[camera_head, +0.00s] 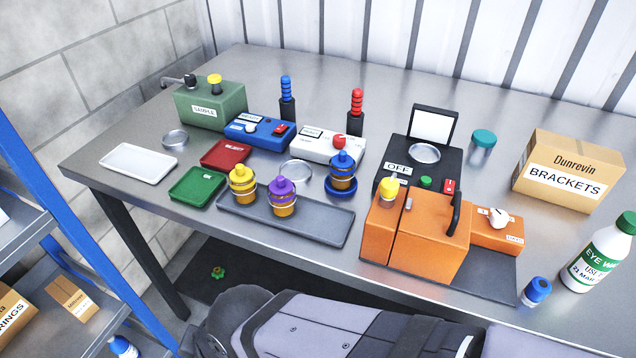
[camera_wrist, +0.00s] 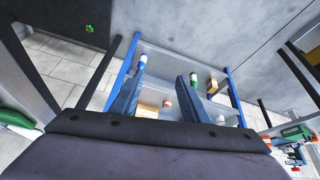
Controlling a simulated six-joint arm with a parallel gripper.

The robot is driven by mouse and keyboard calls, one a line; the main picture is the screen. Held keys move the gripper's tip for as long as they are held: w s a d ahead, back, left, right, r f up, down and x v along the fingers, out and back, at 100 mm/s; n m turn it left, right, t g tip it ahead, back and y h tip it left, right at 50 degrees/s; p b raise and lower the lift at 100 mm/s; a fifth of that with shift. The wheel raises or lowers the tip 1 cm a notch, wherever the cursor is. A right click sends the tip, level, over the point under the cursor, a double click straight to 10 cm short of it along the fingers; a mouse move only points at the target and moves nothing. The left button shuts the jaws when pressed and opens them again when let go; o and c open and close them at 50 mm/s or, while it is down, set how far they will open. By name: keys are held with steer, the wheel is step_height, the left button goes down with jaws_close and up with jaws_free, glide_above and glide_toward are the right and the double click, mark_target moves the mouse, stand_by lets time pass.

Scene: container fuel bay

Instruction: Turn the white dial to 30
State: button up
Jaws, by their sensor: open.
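A white dial (camera_head: 498,218) sits on the small orange box (camera_head: 505,238) at the right of the bench in the head view. A smaller white knob (camera_head: 251,127) shows on the blue box (camera_head: 266,133) farther left. The scale markings and settings are too small to read. My gripper (camera_wrist: 162,78) shows in the wrist view, its two fingers apart with nothing between them. It faces a shelf rack, away from the bench, and neither dial shows in that view. The gripper itself cannot be seen in the head view.
A large orange case (camera_head: 418,240) with a black handle stands left of the dial's box. A cardboard box (camera_head: 568,170) is behind it, and an eye wash bottle (camera_head: 600,255) and a blue-capped bottle (camera_head: 536,292) stand to its right. The rack (camera_wrist: 180,62) holds bottles.

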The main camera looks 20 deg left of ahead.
steer(key=w+r+m+t+p, duration=0.1)
steer(key=w+r+m+p, duration=0.25)
steer(key=w+r, duration=0.4)
steer(key=w+r+m+t+p, duration=0.15)
steer(key=w+r+p, duration=0.25)
steer(key=w, duration=0.6)
steer(key=w+d+r+m+t+h+p, duration=0.1)
steer(key=w+d+r+m+p, duration=0.1)
steer(key=w+d+r+p, duration=0.4)
steer(key=w+d+r+m+h+p, duration=0.1)
steer(key=w+d+m, duration=0.2)
steer(key=w, duration=0.6)
steer(key=m+g+h+p, duration=0.2)
steer(key=g+h+p, duration=0.1)
steer(key=p, duration=0.4)
glide_above(502, 216)
steer(key=shift+w+a+r+t, duration=0.2)
steer(key=shift+a+r+t, duration=0.05)
steer(key=shift+a, duration=0.05)
steer(key=shift+s+d+f, duration=0.1)
steer(key=shift+s+d, duration=0.05)
steer(key=shift+d, duration=0.25)
steer(key=shift+f+p, duration=0.7)
steer(key=shift+f, duration=2.95)
jaws_close()
